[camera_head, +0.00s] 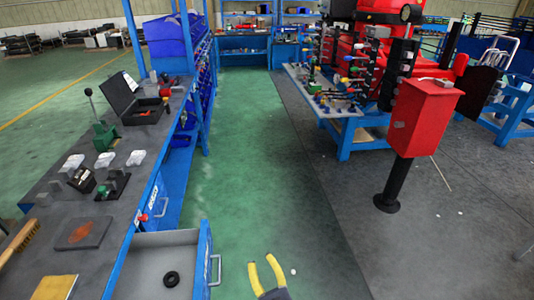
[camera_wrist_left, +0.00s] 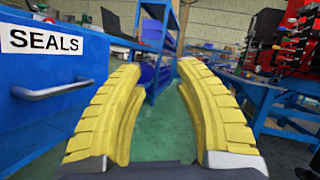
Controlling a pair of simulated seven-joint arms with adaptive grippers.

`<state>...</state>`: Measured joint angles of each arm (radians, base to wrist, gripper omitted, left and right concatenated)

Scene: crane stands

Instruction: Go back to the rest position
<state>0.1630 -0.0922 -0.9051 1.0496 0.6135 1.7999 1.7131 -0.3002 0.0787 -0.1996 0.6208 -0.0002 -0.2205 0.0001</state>
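My left gripper (camera_head: 266,272) shows at the bottom middle of the head view, with two yellow fingers spread apart over the green floor. In the left wrist view its ribbed yellow fingers (camera_wrist_left: 160,95) stand apart with nothing between them. The gripper is just right of an open drawer (camera_head: 205,262) and apart from it. My right gripper is in neither view.
The drawer holds a black ring (camera_head: 171,279); its blue front reads SEALS in the left wrist view (camera_wrist_left: 45,75). A workbench (camera_head: 120,205) with tools runs along the left. A red box on a black post (camera_head: 422,118) stands right. The green aisle (camera_head: 245,150) is clear.

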